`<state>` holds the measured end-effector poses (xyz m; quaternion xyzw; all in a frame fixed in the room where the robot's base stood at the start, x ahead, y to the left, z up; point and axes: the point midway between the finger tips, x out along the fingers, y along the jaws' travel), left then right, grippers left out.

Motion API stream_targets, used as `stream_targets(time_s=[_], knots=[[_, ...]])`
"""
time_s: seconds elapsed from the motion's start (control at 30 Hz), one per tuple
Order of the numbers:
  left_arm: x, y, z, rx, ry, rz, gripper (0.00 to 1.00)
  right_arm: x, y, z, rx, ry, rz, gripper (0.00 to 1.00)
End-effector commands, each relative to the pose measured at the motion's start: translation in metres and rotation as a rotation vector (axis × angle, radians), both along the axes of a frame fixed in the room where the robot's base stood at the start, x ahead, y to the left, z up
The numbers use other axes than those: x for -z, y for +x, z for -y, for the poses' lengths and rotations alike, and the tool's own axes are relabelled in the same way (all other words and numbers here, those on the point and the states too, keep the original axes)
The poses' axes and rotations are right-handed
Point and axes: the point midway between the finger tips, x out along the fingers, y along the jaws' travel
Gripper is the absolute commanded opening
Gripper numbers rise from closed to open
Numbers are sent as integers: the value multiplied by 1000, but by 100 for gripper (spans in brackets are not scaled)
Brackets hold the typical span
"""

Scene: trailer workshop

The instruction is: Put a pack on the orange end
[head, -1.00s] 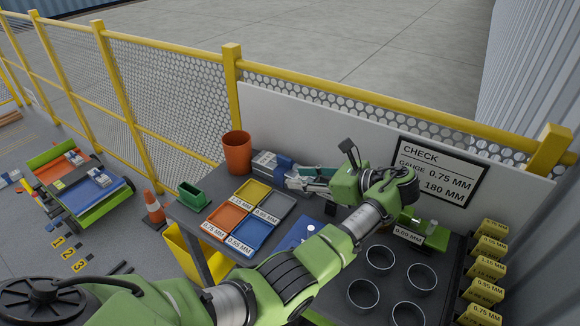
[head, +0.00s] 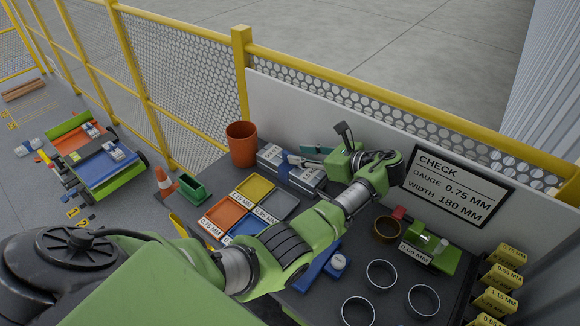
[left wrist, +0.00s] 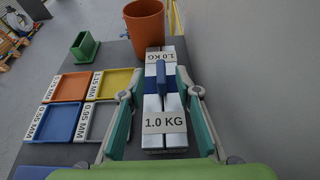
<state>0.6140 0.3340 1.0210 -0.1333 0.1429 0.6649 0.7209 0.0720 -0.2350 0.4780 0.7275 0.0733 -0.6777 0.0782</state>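Pale 1.0 KG packs (head: 274,155) stand at the back of the bench, left of my left gripper's palm. In the left wrist view two labelled packs (left wrist: 165,122) show, one behind the other, with a blue upright part (left wrist: 161,80) between them. My left gripper (left wrist: 161,88) is open, its green fingers on either side of the packs with gaps visible. It also shows in the head view (head: 302,155). The cart on the floor at left has an orange end (head: 72,140) and a blue end (head: 100,170), each with small packs on it. My right gripper is out of view.
An orange bucket (head: 241,145) stands behind the packs. A green bin (head: 195,188) and coloured gauge trays (head: 254,188) lie to the left. Several rings (head: 381,275) and a green gauge (head: 430,245) are at right. A cone (head: 165,183) stands between bench and cart. A fence runs behind.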

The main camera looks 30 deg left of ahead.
Motion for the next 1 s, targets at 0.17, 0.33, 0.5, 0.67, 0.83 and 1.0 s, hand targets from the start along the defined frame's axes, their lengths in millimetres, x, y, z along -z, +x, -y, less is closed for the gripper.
stream_targets(time_s=[0.17,0.33,0.5,0.67,0.83,1.0], knots=[[5,0,-11,-1,0,-3,31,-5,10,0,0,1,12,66],[16,0,-32,-1,0,-5,31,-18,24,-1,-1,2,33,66],[26,3,-50,0,0,-2,31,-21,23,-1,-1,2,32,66],[28,3,-53,0,0,0,31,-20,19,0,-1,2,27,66],[28,3,-53,0,0,0,18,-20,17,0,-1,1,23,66],[28,3,-53,0,0,0,0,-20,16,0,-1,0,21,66]])
